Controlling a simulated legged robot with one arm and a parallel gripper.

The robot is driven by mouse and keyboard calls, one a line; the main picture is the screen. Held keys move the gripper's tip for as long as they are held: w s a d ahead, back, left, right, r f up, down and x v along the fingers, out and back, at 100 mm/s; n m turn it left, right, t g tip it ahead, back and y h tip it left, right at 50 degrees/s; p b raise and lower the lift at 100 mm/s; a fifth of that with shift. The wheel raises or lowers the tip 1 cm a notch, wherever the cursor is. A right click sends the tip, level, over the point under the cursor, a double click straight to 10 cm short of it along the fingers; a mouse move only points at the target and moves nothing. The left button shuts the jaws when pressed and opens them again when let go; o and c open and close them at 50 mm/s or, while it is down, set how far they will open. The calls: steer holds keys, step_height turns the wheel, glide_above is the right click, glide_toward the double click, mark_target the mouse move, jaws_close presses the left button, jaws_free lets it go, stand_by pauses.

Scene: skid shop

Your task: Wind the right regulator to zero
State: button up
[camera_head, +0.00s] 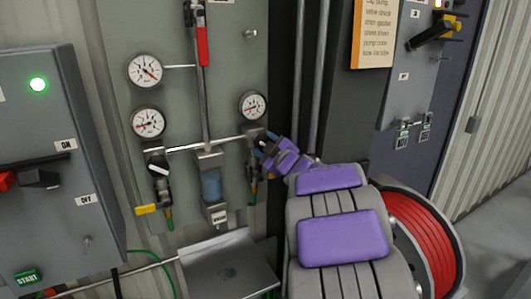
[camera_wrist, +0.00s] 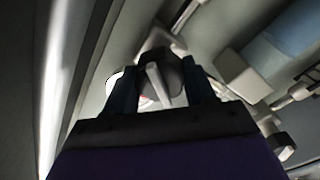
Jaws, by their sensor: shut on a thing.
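The right regulator (camera_head: 255,134) sits under the right gauge (camera_head: 253,106) on the grey panel. My gripper (camera_head: 262,147) is at it, with my purple and grey arm reaching in from the lower right. In the wrist view, my gripper's dark fingers (camera_wrist: 165,85) stand on either side of the regulator's dark knob (camera_wrist: 158,70), which has a pale bar across its face. The gripper is shut on this knob. The right gauge's needle is too small to read surely. Much of the regulator is hidden behind my gripper in the head view.
The left regulator (camera_head: 157,163) has a black knob with a pale bar, below two gauges. A red-handled lever (camera_head: 202,45) and a blue filter bowl (camera_head: 211,184) are between. A metal shelf (camera_head: 230,268) juts out below; a red hose reel (camera_head: 420,235) stands right.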

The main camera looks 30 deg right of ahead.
steer(key=n+b, duration=0.2)
steer(key=n, duration=0.2)
steer(key=shift+f+n+b, duration=0.25)
steer(key=shift+n+b, duration=0.05)
steer(key=shift+b, duration=0.1)
steer(key=shift+n+b, duration=1.25)
steer(key=shift+n, duration=0.95)
steer(key=o, duration=1)
steer(key=shift+a, duration=0.2)
steer(key=shift+o, duration=0.2)
steer(key=shift+r, duration=0.15)
steer(key=shift+s, duration=0.25)
steer(key=s, duration=1.6)
steer(key=shift+s+d+p, duration=0.2)
steer(key=shift+s+p, duration=0.2)
